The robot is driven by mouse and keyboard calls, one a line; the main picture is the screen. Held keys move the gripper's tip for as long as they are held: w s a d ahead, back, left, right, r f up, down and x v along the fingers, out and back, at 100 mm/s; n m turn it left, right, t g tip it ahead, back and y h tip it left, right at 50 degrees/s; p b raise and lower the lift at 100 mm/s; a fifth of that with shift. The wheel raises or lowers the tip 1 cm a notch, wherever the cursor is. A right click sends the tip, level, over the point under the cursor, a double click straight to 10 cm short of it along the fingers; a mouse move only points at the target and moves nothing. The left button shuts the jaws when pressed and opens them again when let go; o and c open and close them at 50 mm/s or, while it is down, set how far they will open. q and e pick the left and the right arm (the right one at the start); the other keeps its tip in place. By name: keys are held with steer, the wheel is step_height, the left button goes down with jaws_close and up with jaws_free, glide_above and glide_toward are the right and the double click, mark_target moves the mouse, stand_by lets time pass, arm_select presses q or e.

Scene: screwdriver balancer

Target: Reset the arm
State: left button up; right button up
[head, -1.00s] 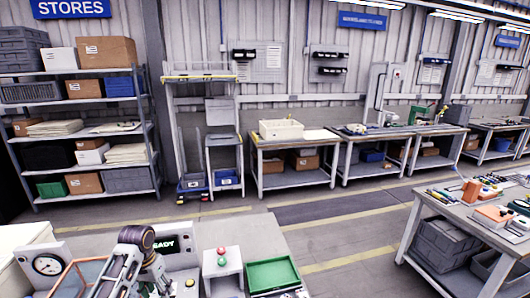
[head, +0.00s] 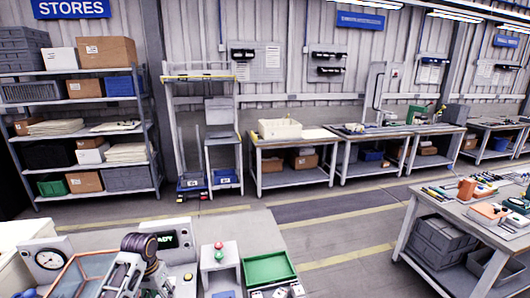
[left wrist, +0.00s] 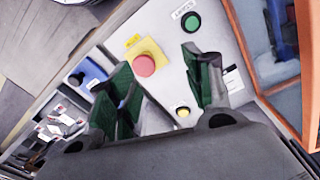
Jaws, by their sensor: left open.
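My left gripper (left wrist: 165,85) shows in the left wrist view with two green-padded fingers, apart and empty. They hover over a white control panel (left wrist: 178,62). A red mushroom button (left wrist: 144,65) on a yellow square sits between the fingers, a green labelled button (left wrist: 190,22) beyond them, and a small yellow button (left wrist: 183,111) near the right finger. In the head view my left arm stands in front of a unit with a lit display (head: 166,241), part of its text hidden. My right gripper is not in view.
Shelves and benches line the back wall.

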arm_select(q)
steer(key=s+d+f+m+t, duration=0.1)
steer(key=s+d+f, duration=0.5)
steer(key=s, duration=0.4)
steer(key=s+d+r+t, duration=0.1)
steer(key=s+d+r, duration=0.15)
steer(key=s, duration=0.35)
steer(key=s+d+r+t, duration=0.1)
steer(key=s+d+r, duration=0.15)
steer(key=s, duration=0.35)
step_height(320, 180, down, 36)
steer(key=s+g+b, duration=0.1)
steer(key=s+b, duration=0.1)
steer(key=s, duration=0.1)
steer(key=s+a+f+b, duration=0.1)
steer(key=s+f, duration=0.9)
steer(key=s, duration=0.1)
steer(key=s+a+f+g+b, duration=0.1)
steer(key=s+a+f, duration=0.1)
steer(key=s+f, duration=0.9)
steer(key=shift+a, duration=0.25)
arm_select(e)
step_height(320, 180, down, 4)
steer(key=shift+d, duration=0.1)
arm_select(q)
steer(key=shift+s+f, duration=0.1)
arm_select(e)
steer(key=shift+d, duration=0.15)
